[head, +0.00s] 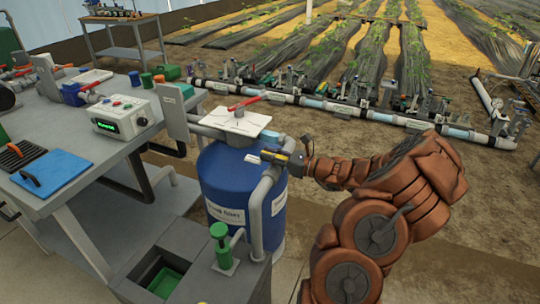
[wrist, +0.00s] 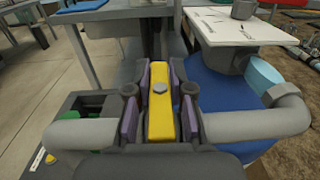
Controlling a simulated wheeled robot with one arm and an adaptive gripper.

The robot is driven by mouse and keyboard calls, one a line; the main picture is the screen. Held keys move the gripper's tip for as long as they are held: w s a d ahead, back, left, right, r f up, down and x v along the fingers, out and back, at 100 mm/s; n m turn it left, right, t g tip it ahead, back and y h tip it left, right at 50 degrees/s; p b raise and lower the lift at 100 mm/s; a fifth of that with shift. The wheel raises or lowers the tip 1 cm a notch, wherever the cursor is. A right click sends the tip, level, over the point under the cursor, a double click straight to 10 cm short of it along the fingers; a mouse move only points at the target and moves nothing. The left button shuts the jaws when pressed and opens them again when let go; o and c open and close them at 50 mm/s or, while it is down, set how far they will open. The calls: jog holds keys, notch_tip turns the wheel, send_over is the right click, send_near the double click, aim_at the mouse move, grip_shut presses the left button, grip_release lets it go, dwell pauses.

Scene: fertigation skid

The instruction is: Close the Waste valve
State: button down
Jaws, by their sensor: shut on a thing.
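A yellow valve handle (wrist: 160,108) sits over a grey pipe (wrist: 85,132) beside the blue tank. In the wrist view the handle lies across the pipe's run. I cannot read a name for this valve, so I cannot tell for sure that it is the Waste valve. My gripper (wrist: 160,100) is shut on the handle, with its purple pads against both sides. In the head view my gripper (head: 297,159) is at the pipe on the tank's right side, and the yellow handle (head: 288,143) shows only in part.
The blue tank (head: 222,185) has a white top plate with a red handle (head: 245,103). A green-handled valve (head: 220,235) stands on a grey box at the front, near a green-lined basin (head: 165,280). A bench (head: 75,130) with a control box (head: 120,117) is at the left.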

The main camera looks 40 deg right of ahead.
jog(key=c, duration=1.1)
grip_release()
jog(key=v, duration=1.2)
